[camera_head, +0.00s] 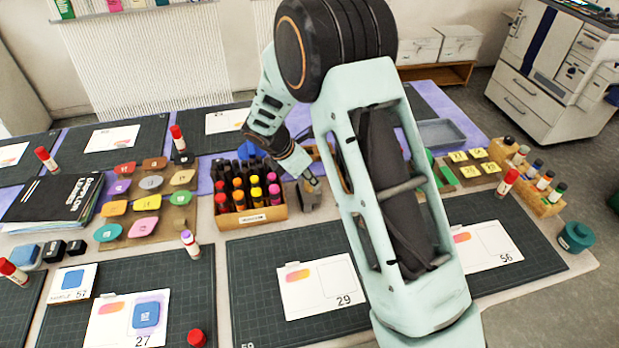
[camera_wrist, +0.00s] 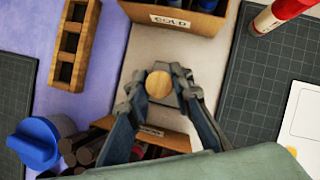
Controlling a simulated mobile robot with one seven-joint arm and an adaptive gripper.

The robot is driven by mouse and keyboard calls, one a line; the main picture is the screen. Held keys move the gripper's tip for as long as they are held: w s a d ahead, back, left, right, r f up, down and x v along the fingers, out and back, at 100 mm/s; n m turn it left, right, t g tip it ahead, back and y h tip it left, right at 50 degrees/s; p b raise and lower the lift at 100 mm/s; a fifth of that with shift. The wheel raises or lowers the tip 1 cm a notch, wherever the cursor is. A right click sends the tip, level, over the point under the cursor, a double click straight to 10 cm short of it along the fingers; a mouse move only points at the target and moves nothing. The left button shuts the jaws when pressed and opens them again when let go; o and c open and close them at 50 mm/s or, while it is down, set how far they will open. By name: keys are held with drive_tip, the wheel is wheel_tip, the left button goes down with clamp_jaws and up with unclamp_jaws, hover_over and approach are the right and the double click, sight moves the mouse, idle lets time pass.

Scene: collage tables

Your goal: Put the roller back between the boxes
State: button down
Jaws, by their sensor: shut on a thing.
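My gripper (camera_wrist: 158,92) is shut on the roller (camera_wrist: 159,84); only its round, pale wooden end shows clearly between the fingers in the wrist view. The rest of the roller is hidden. The gripper is over the pale gap between two wooden boxes. The other box (camera_wrist: 165,138) is at the bottom, partly covered by the fingers. In the head view this box (camera_head: 252,217) holds orange, yellow and pink bottles, and my gripper (camera_head: 310,190) is just right of it. My arm hides the COLD box there.
A wooden rack (camera_wrist: 52,45) and a blue-topped container (camera_wrist: 42,142) lie beside the gap. A red-and-white glue stick (camera_wrist: 275,14) stands near a dark cutting mat (camera_wrist: 250,95). Card 29 (camera_head: 322,287) lies on the front mat.

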drive_tip(key=c, duration=2)
unclamp_jaws()
drive_tip(key=shift+s+f, duration=0.2)
drive_tip(key=shift+f, duration=0.25)
drive_tip(key=shift+o, duration=1.4)
drive_tip(key=shift+w, duration=0.15)
drive_tip(key=shift+r, duration=0.1)
drive_tip(key=shift+r+p, duration=0.35)
drive_tip(key=shift+r, duration=0.2)
drive_tip(key=v, duration=1.2)
drive_tip(key=shift+r, duration=0.1)
